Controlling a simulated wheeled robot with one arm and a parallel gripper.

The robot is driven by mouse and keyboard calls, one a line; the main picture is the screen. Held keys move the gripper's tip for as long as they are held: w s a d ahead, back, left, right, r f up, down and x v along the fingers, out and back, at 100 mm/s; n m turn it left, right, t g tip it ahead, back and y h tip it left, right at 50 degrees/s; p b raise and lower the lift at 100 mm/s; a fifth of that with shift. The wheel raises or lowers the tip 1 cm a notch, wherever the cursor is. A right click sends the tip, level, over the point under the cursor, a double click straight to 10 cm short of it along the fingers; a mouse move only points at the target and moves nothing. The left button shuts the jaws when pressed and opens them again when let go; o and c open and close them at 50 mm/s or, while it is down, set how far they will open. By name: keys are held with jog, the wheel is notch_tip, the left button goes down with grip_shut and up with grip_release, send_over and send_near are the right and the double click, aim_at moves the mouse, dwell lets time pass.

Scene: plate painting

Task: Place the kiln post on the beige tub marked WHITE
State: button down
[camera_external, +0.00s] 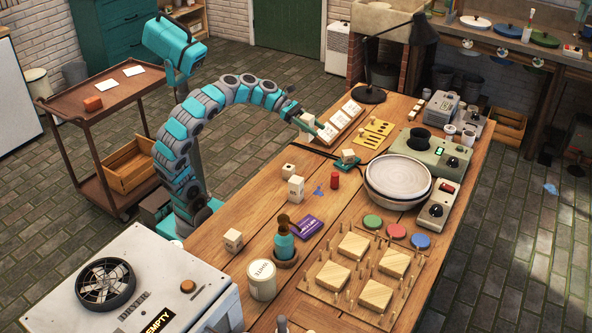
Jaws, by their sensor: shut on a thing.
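The beige tub (262,282) marked WHITE stands upright at the near left of the wooden table, with a pale lid on top. My gripper (311,125) is at the far left edge of the table, beside the slanted card rack and well away from the tub. It is shut on a small cream block (307,118), which looks like a kiln post; the fingers partly hide it. Similar pale blocks stand on the table: a holed one (289,170), a taller one (296,189) and one at the left edge (233,240).
A plate on a wheel (398,176) and a black lamp (370,94) stand farther back.

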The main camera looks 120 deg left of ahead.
jog(key=shift+r, duration=0.2)
jog(key=w+d+r+m+g+h+b, duration=0.15)
jog(key=w+d+m+h, duration=0.3)
jog(key=d, duration=0.75)
jog(key=w+d+r+m+g+h, duration=0.15)
jog(key=w+d+m+h, duration=0.35)
jog(key=d, duration=0.6)
jog(key=s+d+r+m+g+h+b, duration=0.1)
jog(key=s+d+m+g+h, duration=0.2)
jog(key=d, duration=0.7)
jog(key=s+d+m+g, duration=0.1)
jog(key=d+m+g, duration=0.25)
jog(key=d, duration=0.55)
jog(key=s+d+r+m+g+h+b, duration=0.15)
jog(key=d+g, duration=0.35)
jog(key=d, duration=0.5)
jog(key=p, duration=0.5)
send_over(254, 277)
notch_tip(254, 277, down, 2)
jog(key=shift+f+m+t, duration=0.1)
jog(key=shift+m+t, duration=0.15)
jog(key=shift+w, duration=0.1)
jog(key=shift+f, duration=1.7)
jog(key=shift+f+b, duration=0.2)
jog(key=shift+b, duration=0.15)
